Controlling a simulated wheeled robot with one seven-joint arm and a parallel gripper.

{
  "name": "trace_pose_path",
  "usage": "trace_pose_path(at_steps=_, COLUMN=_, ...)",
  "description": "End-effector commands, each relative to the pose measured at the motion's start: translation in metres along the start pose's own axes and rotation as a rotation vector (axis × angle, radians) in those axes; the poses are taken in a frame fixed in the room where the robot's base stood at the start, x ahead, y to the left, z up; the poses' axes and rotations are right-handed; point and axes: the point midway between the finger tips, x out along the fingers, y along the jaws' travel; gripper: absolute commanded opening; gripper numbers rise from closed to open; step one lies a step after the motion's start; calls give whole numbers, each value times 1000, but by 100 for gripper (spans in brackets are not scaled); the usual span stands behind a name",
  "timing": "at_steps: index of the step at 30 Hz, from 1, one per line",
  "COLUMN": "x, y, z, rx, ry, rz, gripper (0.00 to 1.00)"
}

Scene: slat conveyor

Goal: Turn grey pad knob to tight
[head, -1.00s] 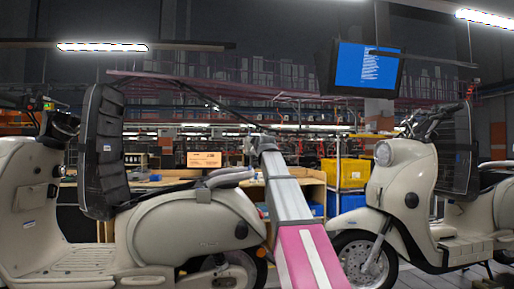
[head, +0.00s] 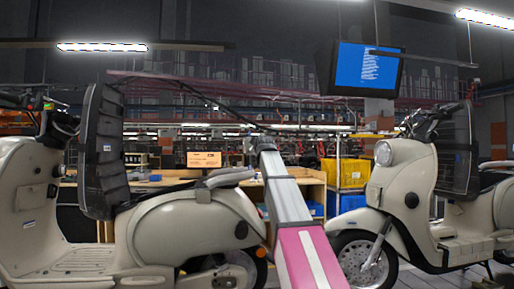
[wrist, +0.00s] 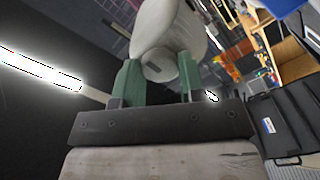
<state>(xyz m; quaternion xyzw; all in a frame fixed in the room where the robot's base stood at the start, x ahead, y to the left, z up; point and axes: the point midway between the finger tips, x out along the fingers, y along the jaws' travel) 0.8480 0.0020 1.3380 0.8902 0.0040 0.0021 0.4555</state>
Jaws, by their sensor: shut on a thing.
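In the wrist view, a pale grey rounded pad (wrist: 165,25) fills the top middle. Below it, a darker grey knob (wrist: 159,68) with a flat face sits between the two green fingers of my gripper (wrist: 158,62). The fingers are shut on the knob, one on each side. The knob's marking and turn position cannot be read. My gripper and the knob are too small or hidden to make out there.
A second cream scooter (head: 405,195) stands right of my arm. A black seat-like panel (head: 103,155) stands upright on the left scooter. Behind are a wooden workbench (head: 300,185), yellow bins (head: 352,173) and a hanging screen (head: 368,70). A dark panel (wrist: 285,120) lies right of my gripper.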

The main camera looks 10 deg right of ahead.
Motion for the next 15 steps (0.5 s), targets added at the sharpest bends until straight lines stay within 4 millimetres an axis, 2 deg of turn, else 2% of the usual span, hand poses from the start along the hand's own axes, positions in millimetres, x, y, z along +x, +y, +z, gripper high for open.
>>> trace_pose_path(at_steps=8, x=0, y=0, z=0, rx=159, ry=0, rz=0, gripper=14)
trace_pose_path(at_steps=15, x=0, y=0, z=0, rx=380, ry=0, rz=0, gripper=14)
